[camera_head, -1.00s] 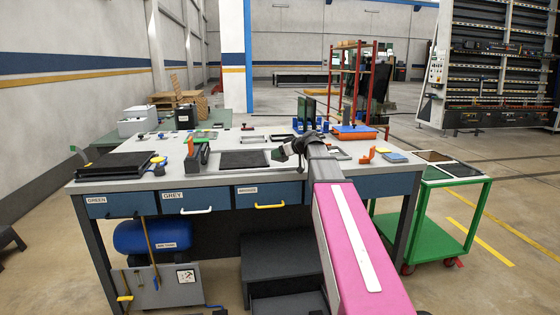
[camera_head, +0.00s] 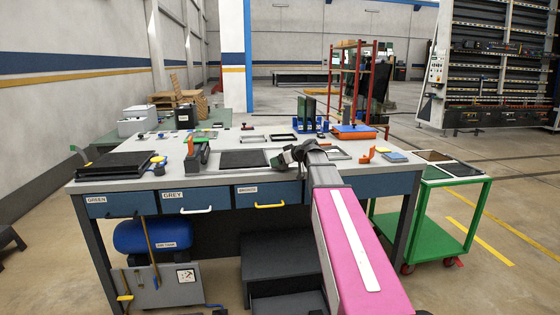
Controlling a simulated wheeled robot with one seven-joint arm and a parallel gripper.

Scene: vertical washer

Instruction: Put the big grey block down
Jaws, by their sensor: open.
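A dark grey, flat square slab (camera_head: 243,158) lies on the workbench (camera_head: 215,178), left of my gripper. It is the nearest match for the big grey block, but I cannot tell for sure that it is that block. My gripper (camera_head: 278,160) is at the end of my arm, low over the front middle of the bench, close to the slab's right edge. It is open. It is small in view, and I see nothing clearly between its fingers. I cannot tell whether it touches the bench.
A black stack of sheets (camera_head: 120,164) lies at the bench's left. Frames (camera_head: 283,138) lie behind my gripper. An orange tray (camera_head: 354,131) is at the back right. A green cart (camera_head: 440,225) stands to the right.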

